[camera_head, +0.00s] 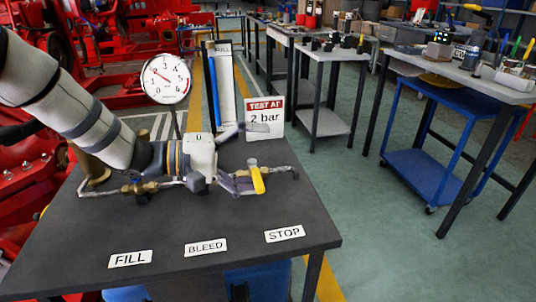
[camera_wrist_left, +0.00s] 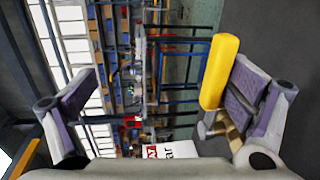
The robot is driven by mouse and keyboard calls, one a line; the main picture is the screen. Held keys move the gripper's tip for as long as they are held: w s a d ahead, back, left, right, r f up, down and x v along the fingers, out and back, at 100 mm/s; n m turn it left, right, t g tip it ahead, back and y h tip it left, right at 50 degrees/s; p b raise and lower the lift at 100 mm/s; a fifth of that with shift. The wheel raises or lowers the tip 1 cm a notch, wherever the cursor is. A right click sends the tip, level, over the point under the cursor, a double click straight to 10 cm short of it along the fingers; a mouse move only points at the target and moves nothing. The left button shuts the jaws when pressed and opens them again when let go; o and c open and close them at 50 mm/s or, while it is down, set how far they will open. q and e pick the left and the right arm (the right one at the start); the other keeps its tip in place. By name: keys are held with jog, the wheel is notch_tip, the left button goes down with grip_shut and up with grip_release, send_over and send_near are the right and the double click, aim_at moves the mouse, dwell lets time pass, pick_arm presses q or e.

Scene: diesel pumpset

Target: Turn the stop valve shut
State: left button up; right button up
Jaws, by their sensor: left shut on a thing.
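The stop valve's yellow lever handle (camera_head: 257,180) is at the right end of the pipework on the dark bench, behind the STOP label (camera_head: 285,234). It also shows in the left wrist view (camera_wrist_left: 220,72), lying along the inner face of the right-hand finger. My left gripper (camera_head: 250,157) is at this handle and shut on it, although its fingers look well apart in the left wrist view (camera_wrist_left: 162,80). The other finger shows no visible contact with the handle. The gripper hides much of the valve body and the pipe behind it. My right gripper is not in view.
A round pressure gauge (camera_head: 166,79) and a "TEST AT 2 bar" sign (camera_head: 264,118) stand behind my left arm. Other valves and brass fittings (camera_head: 140,187) lie left along the pipe. FILL (camera_head: 130,259) and BLEED (camera_head: 206,247) labels mark the clear bench front (camera_head: 160,225).

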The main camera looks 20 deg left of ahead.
pick_arm(q)
jog(key=shift+a+r+h, duration=0.15)
jog(key=shift+a+r, duration=0.25)
jog(key=shift+r, duration=0.2)
jog(key=shift+a+r+h, duration=0.15)
jog(key=shift+a+r, duration=0.25)
jog(key=shift+r, duration=0.15)
jog(key=shift+c, duration=0.6)
jog(key=a, duration=0.1)
jog(key=s+a, duration=0.1)
jog(key=a+p, duration=0.1)
jog(key=shift+s+a+f, duration=0.15)
jog(key=shift+s+f, duration=0.15)
jog(key=shift+f, duration=0.05)
jog(key=c, duration=0.8)
jog(key=a, duration=0.2)
jog(key=s+a, duration=0.1)
jog(key=a, duration=0.2)
jog(key=shift+s+a+f+p, duration=0.25)
jog(key=shift+s+a+p, duration=0.1)
jog(key=shift+s, duration=0.05)
jog(key=shift+c, duration=0.2)
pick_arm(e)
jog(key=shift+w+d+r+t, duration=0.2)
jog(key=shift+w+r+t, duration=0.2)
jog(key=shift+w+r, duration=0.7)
pick_arm(q)
jog(key=shift+r, duration=0.1)
